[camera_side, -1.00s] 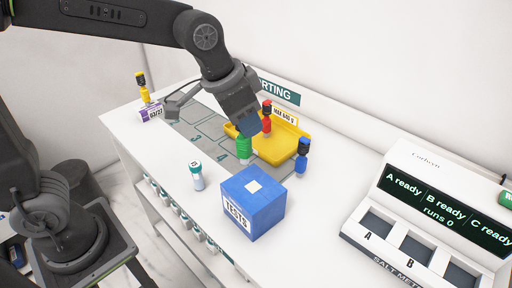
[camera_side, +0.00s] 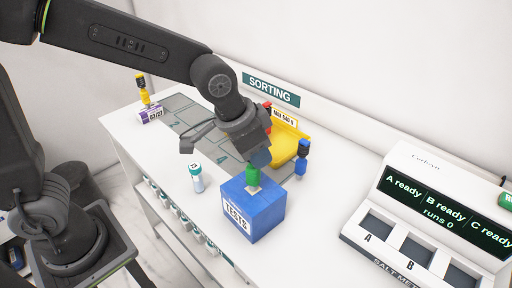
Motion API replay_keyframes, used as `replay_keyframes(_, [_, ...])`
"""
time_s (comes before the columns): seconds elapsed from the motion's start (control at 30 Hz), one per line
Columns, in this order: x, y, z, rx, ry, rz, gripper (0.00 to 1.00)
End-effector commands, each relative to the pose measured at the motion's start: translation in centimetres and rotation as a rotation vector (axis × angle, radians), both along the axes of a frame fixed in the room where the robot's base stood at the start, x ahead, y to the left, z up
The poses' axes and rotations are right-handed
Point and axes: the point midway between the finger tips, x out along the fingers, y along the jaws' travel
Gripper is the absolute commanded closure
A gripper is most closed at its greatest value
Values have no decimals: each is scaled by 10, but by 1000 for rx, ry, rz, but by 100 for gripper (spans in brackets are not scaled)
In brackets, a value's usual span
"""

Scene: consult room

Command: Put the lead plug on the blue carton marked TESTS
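The blue carton marked TESTS (camera_side: 254,213) stands on the white counter with a pale square on its top. A green lead plug (camera_side: 253,175) is upright at that square, partly covering it; I cannot tell whether its base touches the carton. A red plug (camera_side: 268,108) is mostly hidden behind my gripper, by the yellow tray (camera_side: 286,140). A blue plug (camera_side: 302,158) stands right of the tray.
A white vial (camera_side: 197,178) stands left of the carton. Grey marked mats (camera_side: 180,103) lie behind. The meter with slots A and B (camera_side: 420,215) is at right.

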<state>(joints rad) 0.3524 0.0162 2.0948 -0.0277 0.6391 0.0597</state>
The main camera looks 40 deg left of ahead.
Motion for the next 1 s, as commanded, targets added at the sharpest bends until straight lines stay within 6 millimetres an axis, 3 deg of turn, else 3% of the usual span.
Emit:
replay_keyframes(0.23, [0, 0, 0, 0, 0, 0, 42])
replay_keyframes(0.57, [0, 0, 6, -1, -3, 0, 42])
replay_keyframes(1.0, [-30, 13, 83, -1, -6, 0, 42])
